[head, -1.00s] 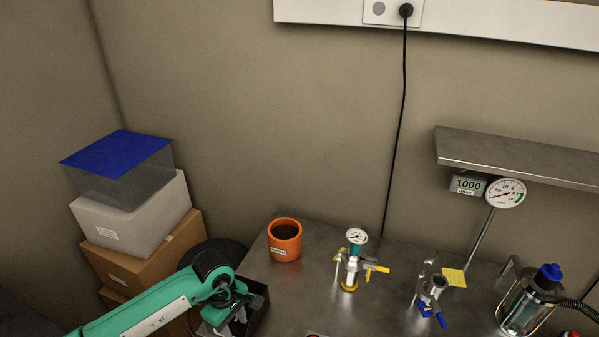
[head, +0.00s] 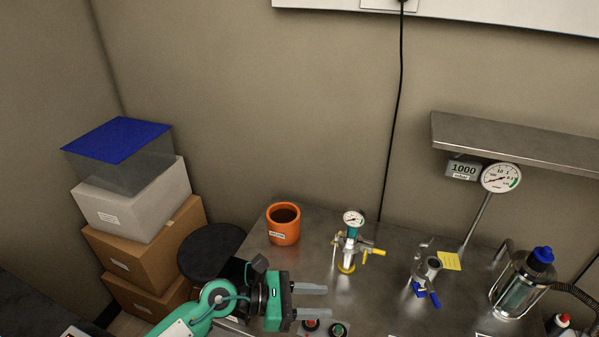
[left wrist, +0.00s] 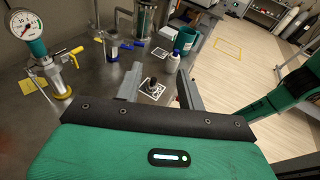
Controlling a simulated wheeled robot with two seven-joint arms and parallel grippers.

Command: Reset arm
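My left gripper (head: 322,301) is over the front of the metal bench in the head view, with its two grey fingers apart and nothing between them. The left wrist view also shows the left gripper (left wrist: 160,85) open. Beyond its fingers a small dark knob (left wrist: 154,88) stands on a black-and-white patterned plate on the bench. My right gripper is in neither view; a green arm part shows at the right edge of the left wrist view.
An orange mug (head: 284,224), a valve with a gauge (head: 351,243), a metal fitting with a blue handle (head: 427,276) and a blue-capped glass vessel (head: 521,284) stand on the bench (head: 385,300). Stacked boxes (head: 135,205) and a black round stool (head: 211,252) are at left.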

